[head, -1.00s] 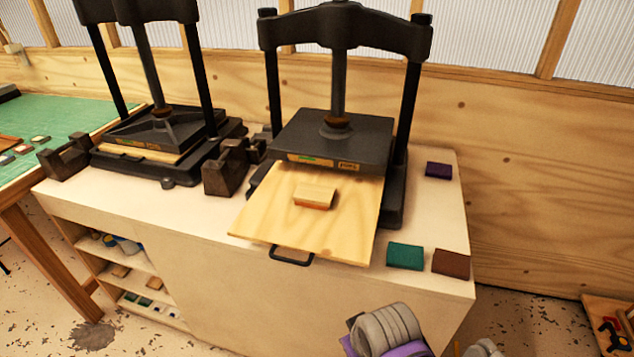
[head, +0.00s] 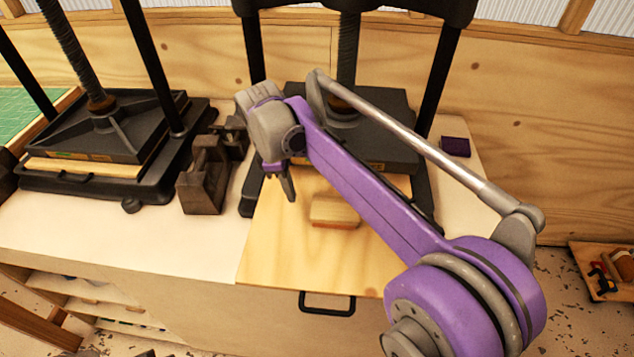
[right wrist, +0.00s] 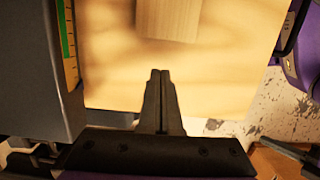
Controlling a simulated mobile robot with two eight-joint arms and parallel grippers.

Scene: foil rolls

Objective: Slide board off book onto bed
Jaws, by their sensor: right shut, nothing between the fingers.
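A small pale wooden board (head: 335,207) lies on a thin book whose reddish-brown edge (head: 333,225) shows beneath it. Both sit on the pulled-out plywood bed (head: 285,250) of the right press. In the right wrist view the board (right wrist: 168,18) is at the top centre, above the bed (right wrist: 235,60); the book is hidden there. My right gripper (head: 289,190) points down, just left of the board in the head view. Its fingertips (right wrist: 160,75) are together and empty, with a gap between them and the board. My left gripper is out of view.
The press's dark platen (head: 385,125) hangs behind the board and close beside my right gripper. A black handle (head: 327,303) sticks out from the bed's front. A dark block (head: 205,180) stands left; a purple book (head: 456,147) lies right. The bed's front is clear.

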